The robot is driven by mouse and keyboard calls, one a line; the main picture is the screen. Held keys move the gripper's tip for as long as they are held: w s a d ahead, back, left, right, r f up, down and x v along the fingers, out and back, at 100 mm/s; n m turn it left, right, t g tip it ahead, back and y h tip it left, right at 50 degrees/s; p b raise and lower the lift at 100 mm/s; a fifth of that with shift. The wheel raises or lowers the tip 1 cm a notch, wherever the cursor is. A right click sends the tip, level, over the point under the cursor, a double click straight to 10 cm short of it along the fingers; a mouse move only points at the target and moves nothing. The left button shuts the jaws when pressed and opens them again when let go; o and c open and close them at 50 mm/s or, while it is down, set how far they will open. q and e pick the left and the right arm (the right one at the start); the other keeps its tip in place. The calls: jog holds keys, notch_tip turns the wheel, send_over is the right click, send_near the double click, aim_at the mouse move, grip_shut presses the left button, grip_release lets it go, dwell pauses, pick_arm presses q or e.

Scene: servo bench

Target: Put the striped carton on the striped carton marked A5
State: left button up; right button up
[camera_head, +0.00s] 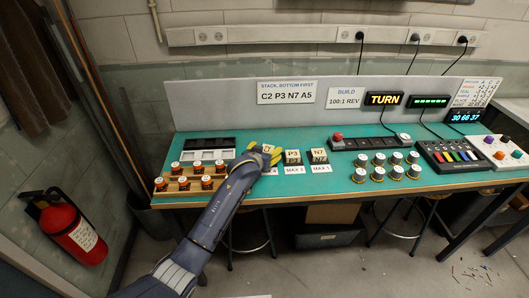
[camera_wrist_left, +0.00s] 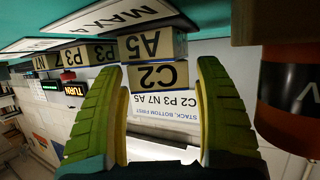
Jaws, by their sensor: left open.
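Two tan and dark cartons are stacked at the left of the carton row. In the left wrist view, which is upside down, the carton marked C2 (camera_wrist_left: 156,76) sits on the carton marked A5 (camera_wrist_left: 152,44), which is nearest the bench top. My left gripper (camera_head: 268,154) is at this stack; its yellow-green fingers also show in the left wrist view (camera_wrist_left: 160,72). They are open, one on each side of C2. I cannot tell whether they touch it. In the head view the gripper hides most of the stack. My right gripper is not in view.
Cartons marked P3 (camera_head: 292,155) and N7 (camera_head: 319,154) stand just right of the stack, behind label cards. A wooden rack (camera_head: 188,184) with several orange and white jars is at the left. Several metallic cans (camera_head: 378,173) stand at the right. Bare green bench top (camera_head: 330,184) lies between.

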pick_arm(q)
jog(key=shift+s+r, duration=0.1)
jog(key=v, duration=1.2)
